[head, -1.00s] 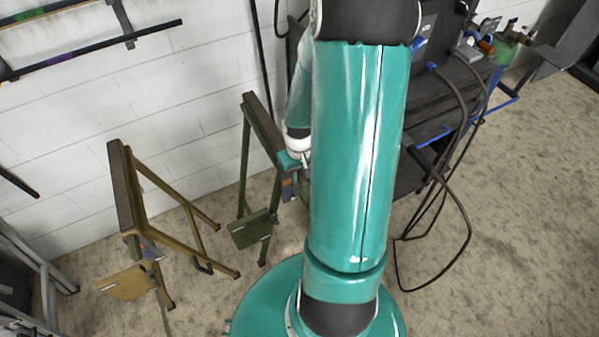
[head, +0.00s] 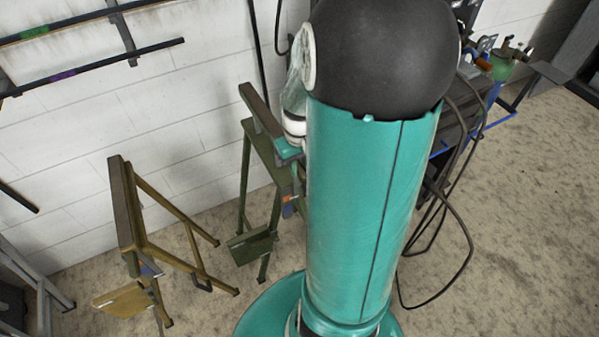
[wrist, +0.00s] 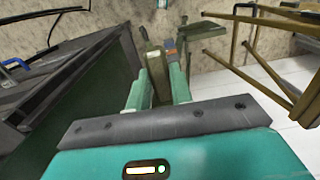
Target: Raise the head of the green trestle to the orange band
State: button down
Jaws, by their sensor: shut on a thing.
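The green trestle (head: 244,178) stands near the white wall, left of my arm in the head view. Its dark-topped head beam (head: 258,108) sits above the green frame, with green panel showing below it. My gripper (head: 290,153) is at the beam's near end, partly hidden by my arm. In the wrist view my gripper (wrist: 159,92) has its two green fingers shut on the end of the trestle head (wrist: 154,66). A small orange-red patch (head: 291,199) shows on the trestle below the gripper, with blue beside it. I cannot tell whether it is the orange band.
A yellow-brown trestle (head: 126,205) stands to the left. A dark workbench (head: 470,105) with hanging cables is behind my arm at right. Wall rails (head: 100,68) are at upper left, and grey metal frames (head: 40,285) at lower left. Speckled floor is open at right.

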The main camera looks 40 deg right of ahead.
jog(key=shift+w+r, duration=0.1)
jog(key=c, duration=1.2)
grip_release()
jog(key=shift+c, duration=0.2)
notch_tip(320, 180, up, 14)
jog(key=shift+a, duration=0.1)
jog(key=s+a+r+n+t, duration=0.1)
jog(key=s+a+r+t, duration=0.1)
jog(key=a, duration=0.9)
jog(key=s+a+r+n+t, duration=0.2)
jog(key=a+r+t, duration=0.1)
jog(key=a, duration=0.8)
jog(key=shift+s+a+r+t, duration=0.15)
jog(key=shift+s+r+t, duration=0.15)
jog(key=shift+s+r, duration=0.15)
